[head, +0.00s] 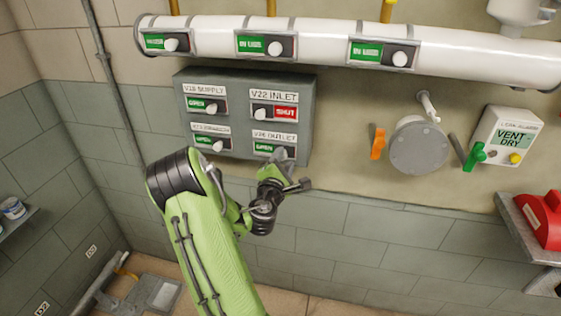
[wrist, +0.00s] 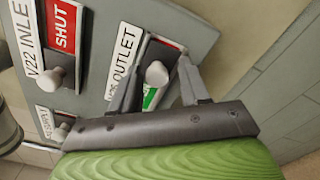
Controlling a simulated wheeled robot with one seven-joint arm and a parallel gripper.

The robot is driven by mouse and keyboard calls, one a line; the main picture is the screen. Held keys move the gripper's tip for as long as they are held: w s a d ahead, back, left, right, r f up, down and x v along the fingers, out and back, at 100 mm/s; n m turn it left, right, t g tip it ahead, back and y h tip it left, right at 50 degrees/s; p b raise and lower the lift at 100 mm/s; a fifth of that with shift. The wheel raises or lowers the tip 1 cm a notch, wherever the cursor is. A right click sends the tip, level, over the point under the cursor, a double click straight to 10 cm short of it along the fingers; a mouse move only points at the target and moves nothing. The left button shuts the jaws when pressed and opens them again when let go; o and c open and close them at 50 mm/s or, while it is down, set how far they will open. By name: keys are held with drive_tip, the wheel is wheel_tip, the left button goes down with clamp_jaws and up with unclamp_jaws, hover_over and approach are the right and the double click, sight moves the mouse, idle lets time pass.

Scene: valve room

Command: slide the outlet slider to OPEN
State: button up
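The outlet slider is at the lower right of the grey valve panel (head: 244,88). Its green field (head: 265,149) shows and appears to read OPEN in the head view. In the wrist view its white knob (wrist: 156,73) stands between my two fingers, with part of the green field (wrist: 150,98) below it. My gripper (wrist: 162,62) is open around the knob, with a visible gap to the right finger. In the head view my gripper (head: 288,170) is at the panel's lower right corner and partly hides the knob end.
The V22 inlet slider (head: 274,112) above shows red SHUT. The supply slider (head: 207,106) and the lower left slider (head: 208,143) show green. A white pipe (head: 325,35) with several tagged sliders runs above.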

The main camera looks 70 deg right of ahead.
drive_tip(key=shift+o, duration=0.4)
drive_tip(key=shift+w+a, duration=0.1)
drive_tip(key=shift+w, duration=0.05)
drive_tip(key=s+a+b, duration=0.2)
drive_tip(key=a+b, duration=1.3)
drive_tip(key=b, duration=0.2)
drive_tip(key=shift+s+a+b, duration=0.2)
drive_tip(key=shift+s+b, duration=0.05)
drive_tip(key=shift+b, duration=0.15)
